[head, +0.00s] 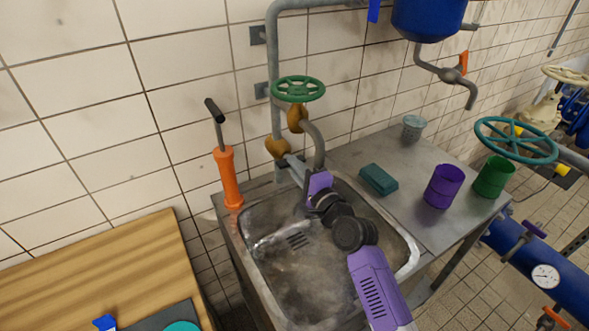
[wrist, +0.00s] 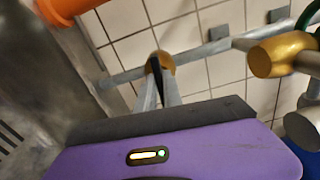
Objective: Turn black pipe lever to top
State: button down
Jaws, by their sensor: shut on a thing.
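My gripper (head: 288,171) reaches over the sink to the wall pipe, just below the lower brass fitting (head: 277,147). In the wrist view its two grey fingers (wrist: 164,90) are closed around a narrow black piece, which I take to be the black lever (wrist: 152,92). A brass fitting (wrist: 160,63) shows right behind the fingertips. In the head view the lever is mostly hidden by my gripper, and its exact angle cannot be told. The grey pipe (head: 276,70) rises up the tiled wall above the fitting.
A green handwheel (head: 298,89) sits above an upper brass fitting (head: 297,118). An orange hand pump (head: 229,180) stands left of the sink (head: 275,280). A teal sponge (head: 378,179), purple cup (head: 443,187) and green cup (head: 493,177) stand on the right counter.

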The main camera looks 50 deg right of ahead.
jog(key=shift+f+n, duration=0.1)
jog(key=shift+n, duration=0.5)
jog(key=c, duration=1.5)
grip_release()
jog(key=shift+s, duration=0.1)
jog(key=b+v, duration=0.1)
jog(key=v, duration=0.6)
jog(key=shift+s+a, duration=0.15)
jog(key=shift+s, duration=0.15)
